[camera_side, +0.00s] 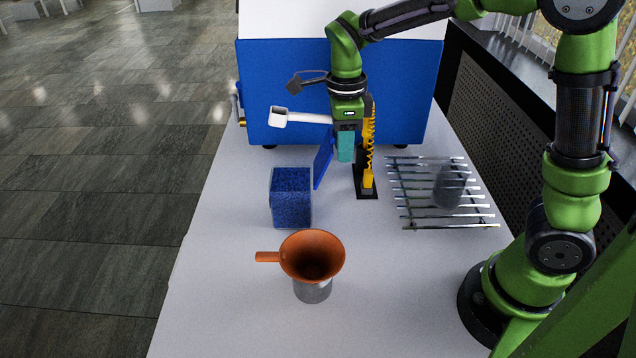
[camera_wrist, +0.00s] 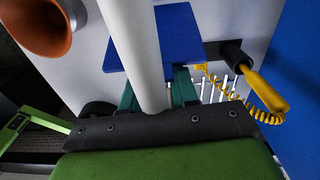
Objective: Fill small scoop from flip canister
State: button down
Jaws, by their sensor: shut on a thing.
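A small white scoop (camera_side: 278,117) is held level by its long handle, its bowl out to the left, high above the table in the side view. My gripper (camera_side: 345,148), with teal fingers, is shut on the handle, which also runs up between the fingers in the wrist view (camera_wrist: 143,50). The bowl looks empty, but its inside is small. The flip canister (camera_side: 291,200) is a clear box filled with blue granules, standing below and slightly right of the bowl in the picture. Its blue lid (camera_side: 323,165) stands open on the right side, below my gripper.
An orange funnel (camera_side: 325,245) sits on a metal cup (camera_side: 312,291) in front of the canister. A yellow-handled tool with a coiled cord (camera_side: 368,170) stands right of the lid. A rod rack (camera_side: 435,225) holds a dark see-through vessel (camera_side: 447,188). A blue machine (camera_side: 270,90) closes the back.

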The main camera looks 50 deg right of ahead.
jog(key=shift+r, duration=0.4)
jog(key=shift+r+g+h, duration=0.7)
jog(key=shift+r+h, duration=0.3)
jog(key=shift+r, duration=0.5)
